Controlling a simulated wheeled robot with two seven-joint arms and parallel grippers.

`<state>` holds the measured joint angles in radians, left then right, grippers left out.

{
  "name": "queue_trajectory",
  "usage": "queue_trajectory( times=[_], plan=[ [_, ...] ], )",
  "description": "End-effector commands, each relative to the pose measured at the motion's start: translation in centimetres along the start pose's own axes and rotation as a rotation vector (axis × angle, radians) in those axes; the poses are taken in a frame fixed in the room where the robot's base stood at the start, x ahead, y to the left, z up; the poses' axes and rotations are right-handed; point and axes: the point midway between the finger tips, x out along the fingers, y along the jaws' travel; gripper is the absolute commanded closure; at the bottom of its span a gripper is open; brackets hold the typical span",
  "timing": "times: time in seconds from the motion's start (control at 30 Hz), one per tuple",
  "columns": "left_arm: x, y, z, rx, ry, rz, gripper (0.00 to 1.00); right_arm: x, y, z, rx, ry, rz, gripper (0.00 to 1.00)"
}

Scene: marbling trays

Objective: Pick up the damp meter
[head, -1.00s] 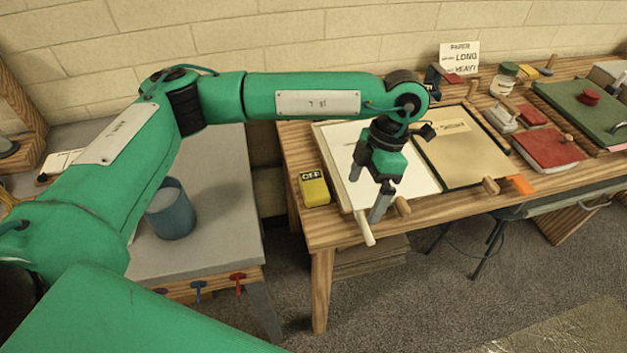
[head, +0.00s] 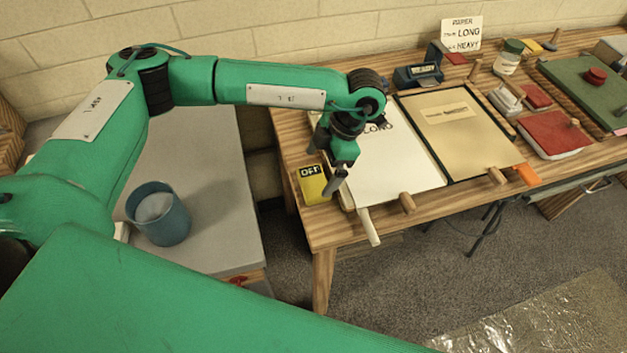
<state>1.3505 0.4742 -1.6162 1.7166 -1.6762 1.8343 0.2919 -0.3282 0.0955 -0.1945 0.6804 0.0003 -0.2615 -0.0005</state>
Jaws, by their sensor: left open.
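The damp meter appears to be the small yellow box (head: 312,187) with a dark display reading "OFF". It lies at the left end of the wooden table (head: 290,226). My left gripper (head: 325,168) is open, its two dark fingers pointing down above and slightly right of the yellow box. The near finger overlaps the box's right edge in the picture; I cannot tell whether it touches. Nothing is between the fingers that I can make out. My right gripper is not in view.
A white sheet (head: 400,170) and a tan board (head: 465,140) lie right of the yellow box. A white-handled tool (head: 368,226) sticks out over the front edge. A grey table (head: 215,200) with a blue bucket (head: 160,222) stands left, across a gap.

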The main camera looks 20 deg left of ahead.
Motion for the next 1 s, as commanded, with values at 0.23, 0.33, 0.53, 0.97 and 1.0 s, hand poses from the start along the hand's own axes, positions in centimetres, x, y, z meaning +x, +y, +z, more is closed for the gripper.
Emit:
queue_trajectory(
  times=[0.23, 0.33, 0.53, 0.97, 1.0],
  plan=[
    [2.7, -0.1, -0.1, 0.001, 0.003, -0.002, 0.0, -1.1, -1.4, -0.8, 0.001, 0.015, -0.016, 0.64],
    [4.2, -0.1, 0.1, 0.001, 0.001, -0.002, 0.0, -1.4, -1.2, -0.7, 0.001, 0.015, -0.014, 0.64],
    [5.3, -0.1, 0.2, 0.001, -0.002, 0.0, 0.0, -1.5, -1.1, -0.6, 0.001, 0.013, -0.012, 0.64],
    [5.3, -0.1, 0.2, 0.001, -0.001, 0.0, 0.38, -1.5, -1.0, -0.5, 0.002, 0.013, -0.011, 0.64],
    [5.3, -0.1, 0.2, 0.001, -0.001, 0.0, 0.38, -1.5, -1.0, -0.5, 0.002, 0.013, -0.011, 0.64]
  ],
)
